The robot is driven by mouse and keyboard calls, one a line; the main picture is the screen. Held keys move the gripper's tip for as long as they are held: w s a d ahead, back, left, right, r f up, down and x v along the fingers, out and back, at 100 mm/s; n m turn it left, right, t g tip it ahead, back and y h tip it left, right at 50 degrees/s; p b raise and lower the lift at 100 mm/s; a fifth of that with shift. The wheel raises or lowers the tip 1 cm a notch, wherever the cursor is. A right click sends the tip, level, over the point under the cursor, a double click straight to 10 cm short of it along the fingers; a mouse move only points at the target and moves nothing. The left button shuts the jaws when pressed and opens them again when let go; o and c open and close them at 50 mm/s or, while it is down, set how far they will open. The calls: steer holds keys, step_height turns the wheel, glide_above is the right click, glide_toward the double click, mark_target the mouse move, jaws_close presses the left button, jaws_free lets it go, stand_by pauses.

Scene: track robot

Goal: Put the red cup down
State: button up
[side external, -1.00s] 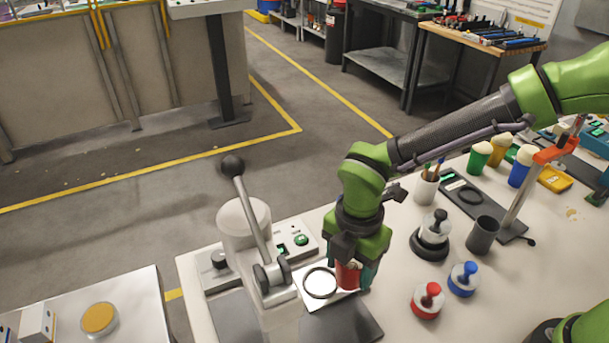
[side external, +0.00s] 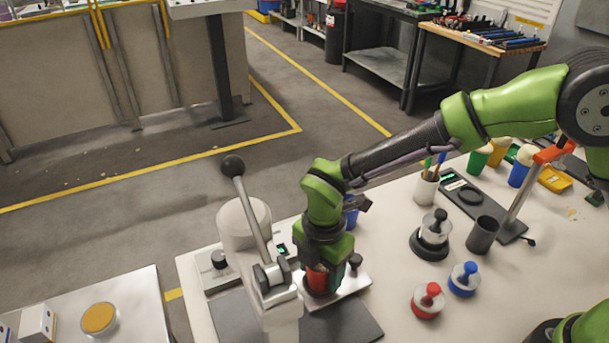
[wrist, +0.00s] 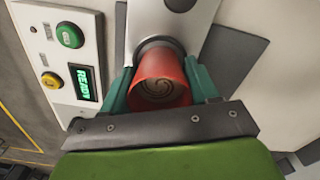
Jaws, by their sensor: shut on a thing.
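The red cup (side external: 317,279) is between the green fingers of my gripper (side external: 319,284), which is shut on it. In the wrist view, the cup (wrist: 161,78) shows a dark, swirl-marked interior, with a finger on each side. The cup is at the dark ring (wrist: 157,43) on the white plate of the lever machine (side external: 244,219). The far side of the ring shows past the cup. I cannot tell whether the cup's base touches the plate.
The machine's lever (side external: 233,166) rises just left of my gripper. A blue cup (side external: 351,208) is partly hidden behind my wrist. The panel display (wrist: 83,82) reads READY.

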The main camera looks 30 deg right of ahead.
steer(key=o, duration=1.1)
steer(key=shift+f, duration=0.1)
steer(key=shift+o, duration=0.2)
step_height(320, 180, up, 12)
steer(key=d+r+m+t+y, duration=0.1)
steer(key=d+r+m, duration=0.55)
steer(key=d, duration=0.25)
steer(key=s+d+r+m+t, duration=0.1)
steer(key=s+d+m+t, duration=0.2)
steer(key=s+d+m, duration=0.2)
steer(key=s+d+r+m+t+y, duration=0.1)
steer(key=s+d+m+t, duration=0.2)
steer(key=s+d+m, duration=0.3)
steer(key=d+m, duration=0.5)
steer(key=m, duration=0.4)
steer(key=shift+s+d+r, duration=0.15)
steer(key=shift+s+r, duration=0.05)
steer(key=shift+s, duration=0.05)
